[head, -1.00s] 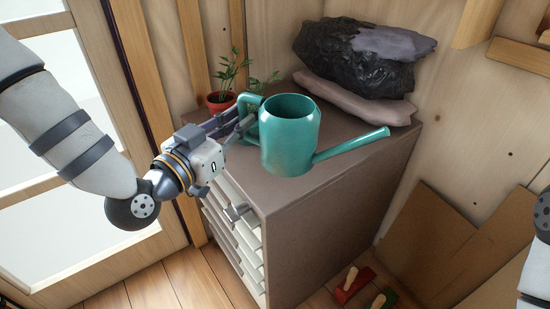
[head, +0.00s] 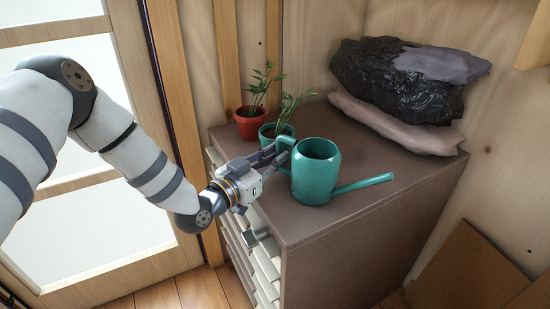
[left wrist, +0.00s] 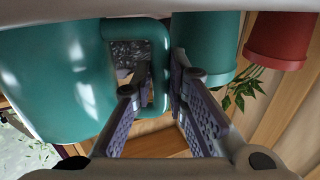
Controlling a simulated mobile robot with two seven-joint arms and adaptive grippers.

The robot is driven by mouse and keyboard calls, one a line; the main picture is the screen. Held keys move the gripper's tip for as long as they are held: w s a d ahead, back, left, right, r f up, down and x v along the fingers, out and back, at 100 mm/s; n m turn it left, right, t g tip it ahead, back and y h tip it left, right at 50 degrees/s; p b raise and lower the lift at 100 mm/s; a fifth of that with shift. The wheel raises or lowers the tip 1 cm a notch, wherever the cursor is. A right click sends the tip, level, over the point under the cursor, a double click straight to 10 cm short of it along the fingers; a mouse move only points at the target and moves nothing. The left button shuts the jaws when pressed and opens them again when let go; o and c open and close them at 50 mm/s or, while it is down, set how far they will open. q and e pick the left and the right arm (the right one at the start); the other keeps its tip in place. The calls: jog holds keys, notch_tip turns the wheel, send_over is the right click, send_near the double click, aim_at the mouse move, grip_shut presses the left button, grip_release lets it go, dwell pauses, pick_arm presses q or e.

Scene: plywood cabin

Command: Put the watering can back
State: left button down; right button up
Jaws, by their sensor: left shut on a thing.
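The teal watering can (head: 316,178) is upright at the front part of the brown cabinet top (head: 370,205), its spout pointing right. I cannot tell whether its base touches the top or hovers just above it. My left gripper (head: 282,158) comes in from the left and is shut on the can's handle. In the left wrist view the can's body (left wrist: 55,80) fills the left side, and the fingers (left wrist: 160,95) are on either side of the handle (left wrist: 157,65). My right gripper is out of view.
A red pot (head: 249,127) and a teal pot (head: 268,138), both with plants, stand behind the gripper. Dark and pinkish sacks (head: 400,85) are stacked at the back right. The cabinet top right of the can is clear. A board (head: 465,270) leans at lower right.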

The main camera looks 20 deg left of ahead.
pick_arm(q)
jog(key=c, duration=1.6)
grip_release()
jog(key=shift+f, duration=0.1)
jog(key=shift+r, duration=0.2)
jog(key=p+v, duration=0.1)
jog(key=v, duration=1.1)
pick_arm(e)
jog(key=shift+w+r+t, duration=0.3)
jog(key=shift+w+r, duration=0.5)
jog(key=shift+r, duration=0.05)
